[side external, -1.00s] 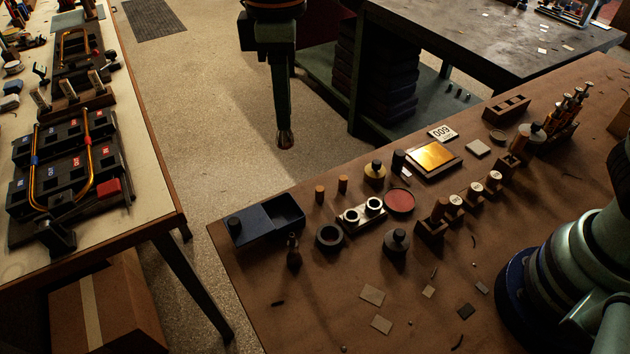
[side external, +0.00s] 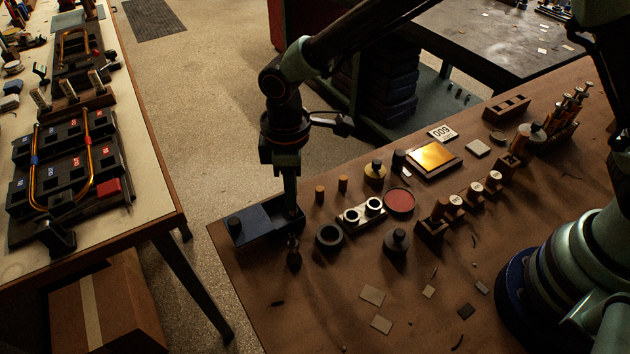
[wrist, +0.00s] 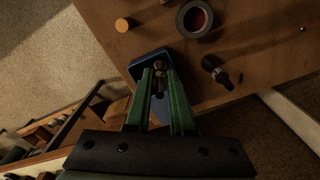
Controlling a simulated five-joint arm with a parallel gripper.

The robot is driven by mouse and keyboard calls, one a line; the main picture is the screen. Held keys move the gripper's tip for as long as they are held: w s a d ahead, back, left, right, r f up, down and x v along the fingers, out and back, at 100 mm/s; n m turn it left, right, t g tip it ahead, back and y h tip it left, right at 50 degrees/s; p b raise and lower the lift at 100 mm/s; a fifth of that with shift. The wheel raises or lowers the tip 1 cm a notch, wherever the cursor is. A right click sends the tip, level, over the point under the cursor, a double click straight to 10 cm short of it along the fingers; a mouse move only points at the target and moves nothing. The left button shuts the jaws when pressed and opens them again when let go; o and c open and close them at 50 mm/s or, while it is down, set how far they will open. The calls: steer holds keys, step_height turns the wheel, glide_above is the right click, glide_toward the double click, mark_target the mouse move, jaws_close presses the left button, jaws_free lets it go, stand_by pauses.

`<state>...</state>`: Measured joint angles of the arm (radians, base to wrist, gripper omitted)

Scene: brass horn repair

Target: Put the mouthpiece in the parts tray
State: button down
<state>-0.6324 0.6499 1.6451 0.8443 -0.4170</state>
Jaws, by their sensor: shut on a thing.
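The parts tray (side external: 262,236) is a dark blue open box at the left corner of the brown bench. It also shows behind my fingers in the wrist view (wrist: 139,66). My gripper (side external: 291,206) points down at the right end of the tray, with its tips low at the opening. In the wrist view my green fingers (wrist: 160,88) are shut on a small dark brass piece, the mouthpiece (wrist: 159,70), which appears over the tray. In the side view the mouthpiece is hidden, and I cannot tell whether it touches the tray floor.
A small dark bottle (side external: 294,252) stands close in front of the tray's right end; the wrist view shows it too (wrist: 214,69). A dark ring (side external: 329,237) and wooden pegs (side external: 319,195) stand to the right. The bench edge is just beyond the tray.

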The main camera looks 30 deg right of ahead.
steer(key=shift+f, duration=0.65)
steer(key=shift+f, duration=0.1)
steer(key=c, duration=0.8)
jaws_free()
